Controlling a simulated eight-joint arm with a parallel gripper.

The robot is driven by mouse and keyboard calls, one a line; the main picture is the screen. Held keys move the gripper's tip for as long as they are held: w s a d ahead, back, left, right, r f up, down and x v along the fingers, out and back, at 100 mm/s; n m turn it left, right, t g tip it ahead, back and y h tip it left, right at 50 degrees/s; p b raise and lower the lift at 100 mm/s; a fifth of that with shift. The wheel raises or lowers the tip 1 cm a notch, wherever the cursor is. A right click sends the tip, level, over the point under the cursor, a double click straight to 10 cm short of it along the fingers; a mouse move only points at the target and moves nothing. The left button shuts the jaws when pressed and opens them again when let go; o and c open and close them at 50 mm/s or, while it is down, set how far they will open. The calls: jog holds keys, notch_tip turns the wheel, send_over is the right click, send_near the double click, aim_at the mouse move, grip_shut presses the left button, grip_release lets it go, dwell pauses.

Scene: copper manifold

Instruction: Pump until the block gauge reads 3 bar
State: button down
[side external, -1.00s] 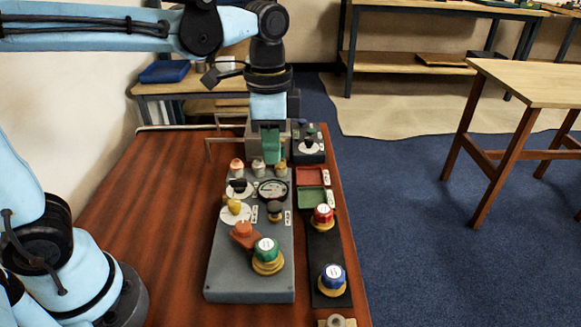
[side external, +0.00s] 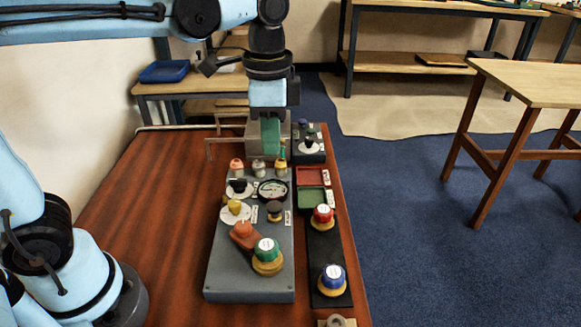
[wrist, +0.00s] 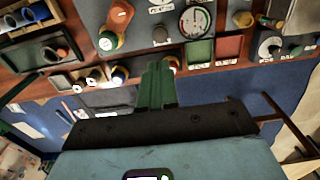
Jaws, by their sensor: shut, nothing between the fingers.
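The grey manifold block (side external: 225,277) lies on the brown table, with coloured knobs and fittings on top. Its round block gauge (side external: 273,191) has a white face. The gauge also shows in the wrist view (wrist: 195,21), where its needle reading is too small to tell. My gripper (side external: 272,153) has green fingers, closed together and empty. It points down beyond the far end of the block, above the row of small fittings (side external: 258,167) in the picture. In the wrist view its fingers (wrist: 160,68) overlap a small red knob. I cannot tell which part is the pump.
A small dark unit (side external: 309,157) with knobs stands right of my gripper. Red (side external: 310,177) and green (side external: 311,199) trays lie right of the block. A red knob (side external: 322,216) and a blue knob (side external: 333,278) stand on a dark strip. The table's left side is bare.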

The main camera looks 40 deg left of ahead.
aim_at(274, 205)
dwell(0.4)
notch_tip(274, 205, up, 2)
dwell(0.3)
jog(key=shift+f, duration=0.1)
notch_tip(274, 205, down, 14)
jog(key=shift+r, duration=0.1)
dwell(0.7)
jog(key=shift+f, duration=1.05)
notch_tip(274, 205, up, 14)
dwell(0.6)
